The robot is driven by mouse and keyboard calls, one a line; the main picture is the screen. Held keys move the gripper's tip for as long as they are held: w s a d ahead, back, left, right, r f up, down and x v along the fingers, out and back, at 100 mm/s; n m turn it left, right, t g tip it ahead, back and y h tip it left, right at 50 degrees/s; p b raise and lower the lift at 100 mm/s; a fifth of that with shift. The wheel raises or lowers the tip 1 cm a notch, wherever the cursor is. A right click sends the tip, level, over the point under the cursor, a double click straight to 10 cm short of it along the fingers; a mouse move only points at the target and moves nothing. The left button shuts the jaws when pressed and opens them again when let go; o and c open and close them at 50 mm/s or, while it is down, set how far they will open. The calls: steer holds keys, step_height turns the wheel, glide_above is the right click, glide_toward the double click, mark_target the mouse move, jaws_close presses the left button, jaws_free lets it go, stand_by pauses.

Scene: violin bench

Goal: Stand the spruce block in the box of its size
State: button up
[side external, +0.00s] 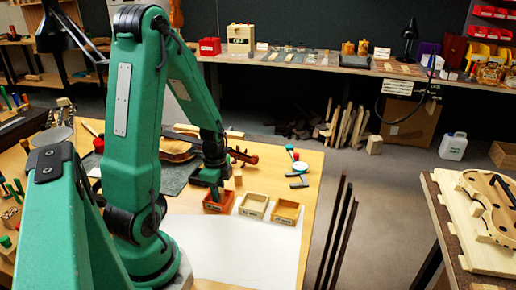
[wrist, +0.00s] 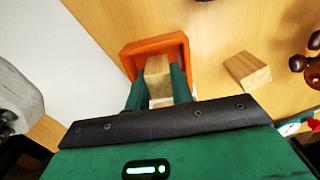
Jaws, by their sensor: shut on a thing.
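My gripper (wrist: 160,74) is shut on a pale wooden block (wrist: 157,82), which I take as the spruce block. The block's grained face shows between the two green fingers. In the wrist view the block lies over the opening of the orange-red box (wrist: 136,51); how deep its far end sits is hidden. In the side view my gripper (side external: 213,191) is right at the orange-red box (side external: 217,208), and the held block is hidden. To its right stand a middle pale box (side external: 252,213) and a right tan box (side external: 285,220). Their labels are too small to read.
A second wooden block (wrist: 248,70) lies apart on the table beside the orange-red box; it also shows in the side view (side external: 238,177). White paper (side external: 240,250) covers the front.

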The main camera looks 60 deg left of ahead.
steer(key=shift+f, duration=0.1)
steer(key=o, duration=0.7)
steer(key=shift+c, duration=0.2)
step_height(320, 180, up, 12)
stand_by(0.6)
stand_by(0.5)
steer(key=d+r+n+t, duration=0.2)
steer(key=d+r+n, duration=0.2)
steer(key=d, duration=0.5)
steer(key=s+d+r+n+t, duration=0.1)
steer(key=d+r+n+t, duration=0.2)
steer(key=d+r+n, duration=0.2)
steer(key=shift+s+d+r+t, duration=0.3)
steer(key=shift+d+r, duration=0.75)
steer(key=shift+d, duration=1.15)
